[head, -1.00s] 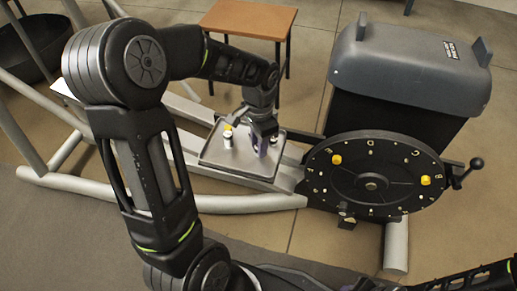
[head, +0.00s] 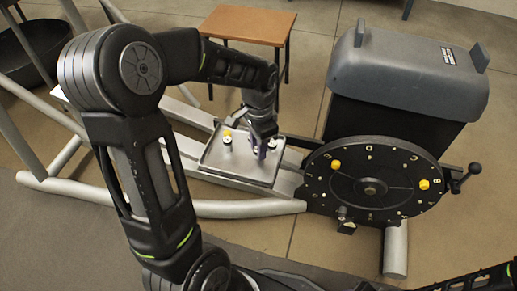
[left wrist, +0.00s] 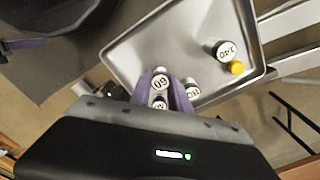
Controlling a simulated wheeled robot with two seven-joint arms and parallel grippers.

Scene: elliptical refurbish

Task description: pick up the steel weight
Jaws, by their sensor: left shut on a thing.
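The steel weights are small silver cylinders with white numbered tops, on a shallow metal tray (head: 212,157). My left gripper (head: 261,150) points down over the right part of the tray. In the left wrist view, its purple fingers (left wrist: 160,98) are shut on a steel weight (left wrist: 160,81) marked 60. A second white top shows between the fingers, nearer the palm. Another weight (left wrist: 193,91) stands just right of the fingers. A weight marked 140 (left wrist: 223,49) stands apart, with a yellow piece (left wrist: 237,68) beside it. I cannot tell whether the held weight is off the tray.
A black round dial (head: 369,188) with yellow markers and a crank stands right of the tray. Behind it is a dark bin-like housing (head: 405,75). A wooden stool (head: 248,22) stands behind the tray. Pale metal frame tubes (head: 250,208) run around and below the tray.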

